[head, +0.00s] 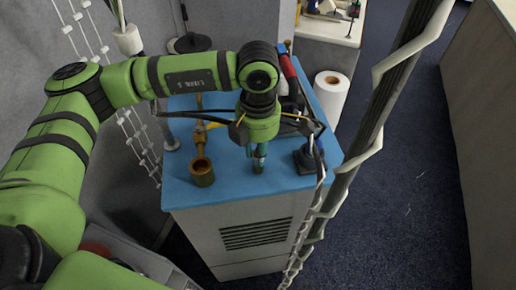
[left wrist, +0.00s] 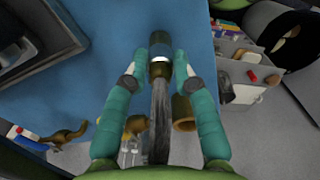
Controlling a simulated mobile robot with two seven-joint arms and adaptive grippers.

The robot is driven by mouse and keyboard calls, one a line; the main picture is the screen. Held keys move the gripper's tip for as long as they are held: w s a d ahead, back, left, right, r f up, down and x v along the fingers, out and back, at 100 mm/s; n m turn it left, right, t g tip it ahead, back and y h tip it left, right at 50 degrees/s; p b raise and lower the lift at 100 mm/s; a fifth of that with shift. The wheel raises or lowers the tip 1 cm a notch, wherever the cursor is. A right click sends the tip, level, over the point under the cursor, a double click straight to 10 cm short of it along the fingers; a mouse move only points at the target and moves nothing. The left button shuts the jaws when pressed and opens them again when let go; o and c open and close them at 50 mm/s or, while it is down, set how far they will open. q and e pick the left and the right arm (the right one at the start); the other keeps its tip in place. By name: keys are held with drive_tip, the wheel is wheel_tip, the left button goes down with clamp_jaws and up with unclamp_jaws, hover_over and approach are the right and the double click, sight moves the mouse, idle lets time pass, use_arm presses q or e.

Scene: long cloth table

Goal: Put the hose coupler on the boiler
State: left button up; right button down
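The boiler (head: 238,209) looks to be the pale cabinet with a vented front and a blue top. My left gripper (head: 260,152) points down over that top, towards its front edge. In the left wrist view its teal fingers (left wrist: 162,66) close on the sides of a small dark cylinder with a silver band, apparently the hose coupler (left wrist: 159,42). The coupler's lower end shows in the head view (head: 258,166), close over the blue top; I cannot tell whether it touches. My right gripper is not in view.
A brass cup-like fitting (head: 202,174) stands left of my gripper on the blue top, with a brass valve (head: 200,137) behind it. A dark-based object (head: 306,160) stands to the right. Blue top shows bare near the front edge.

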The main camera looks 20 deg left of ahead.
use_arm(q)
drive_tip(key=shift+o, duration=1.2)
drive_tip(key=shift+r, duration=0.3)
wheel_tip(320, 180, up, 12)
drive_tip(key=b, duration=0.5)
drive_tip(key=shift+f, duration=0.15)
